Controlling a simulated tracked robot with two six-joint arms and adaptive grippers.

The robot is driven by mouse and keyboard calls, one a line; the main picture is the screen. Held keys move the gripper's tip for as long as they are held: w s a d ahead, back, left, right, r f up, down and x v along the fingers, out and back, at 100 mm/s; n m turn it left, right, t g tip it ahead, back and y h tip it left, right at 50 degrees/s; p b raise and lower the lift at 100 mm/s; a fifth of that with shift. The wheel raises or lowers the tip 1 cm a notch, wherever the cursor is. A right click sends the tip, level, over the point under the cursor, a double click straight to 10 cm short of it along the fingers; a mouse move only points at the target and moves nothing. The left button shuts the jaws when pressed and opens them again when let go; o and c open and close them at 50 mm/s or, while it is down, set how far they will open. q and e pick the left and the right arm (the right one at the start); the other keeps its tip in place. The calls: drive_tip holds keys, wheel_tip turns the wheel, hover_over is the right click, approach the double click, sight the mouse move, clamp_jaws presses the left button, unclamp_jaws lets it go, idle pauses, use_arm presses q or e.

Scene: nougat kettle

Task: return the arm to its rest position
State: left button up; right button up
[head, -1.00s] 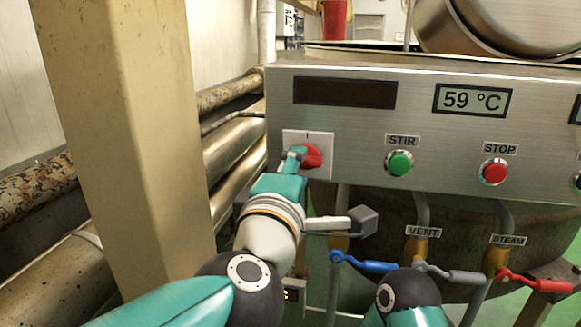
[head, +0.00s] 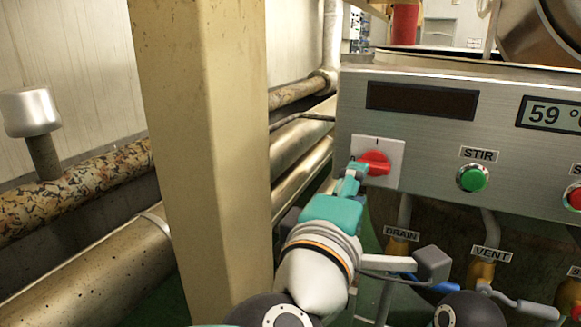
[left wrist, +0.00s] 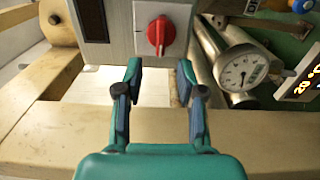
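My left gripper (head: 354,176) is in front of the kettle's control panel, just left of and below the red rotary knob (head: 375,161) in the head view. In the left wrist view the left gripper (left wrist: 159,72) is open, with nothing between its fingers. The red knob (left wrist: 160,34) on its pale plate shows beyond the fingertips, and the gripper looks apart from it. My right gripper is not in view.
The steel panel (head: 430,140) carries a green STIR button (head: 472,179) and a 59 °C display (head: 552,114). DRAIN and VENT valves sit below it. A beige post (head: 200,150) stands left of my arm, with pipes (head: 100,255) behind. A round gauge (left wrist: 241,70) shows in the wrist view.

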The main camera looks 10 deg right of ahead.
use_arm(q)
drive_tip(key=x, duration=0.7)
drive_tip(key=w+a+f+m+g+p, duration=0.1)
drive_tip(key=w+a+f+m+p, duration=0.1)
drive_tip(key=w+a, duration=0.25)
drive_tip(key=w+a+f+m+g+y+p, duration=0.1)
drive_tip(key=a+f+m+g+y+p, duration=0.2)
drive_tip(key=f, duration=0.9)
drive_tip(key=w+a+f+m+y+p, duration=0.1)
drive_tip(key=a+f+m+p, duration=0.3)
drive_tip(key=f, duration=0.9)
drive_tip(key=s+a+f+m+g+y+b, duration=0.1)
drive_tip(key=s+a+f+m+g, duration=0.35)
drive_tip(key=f, duration=0.75)
drive_tip(key=s+a+f+m+g+y+b, duration=0.1)
drive_tip(key=s+a+f, duration=0.5)
drive_tip(key=f, duration=0.6)
drive_tip(key=s+a+f+n+g+b, duration=0.3)
drive_tip(key=s+a+f, duration=0.1)
drive_tip(key=s+f, duration=0.35)
drive_tip(key=s+a+f+n+g+b, duration=0.2)
drive_tip(key=s+a+f+b, duration=0.1)
drive_tip(key=s+a+f, duration=0.4)
wheel_tip(320, 180, up, 40)
drive_tip(key=d+p, duration=0.2)
drive_tip(key=p, duration=3.6)
drive_tip(key=shift+s+p, duration=0.3)
drive_tip(key=shift+d+r, duration=0.1)
drive_tip(key=shift+r, duration=0.05)
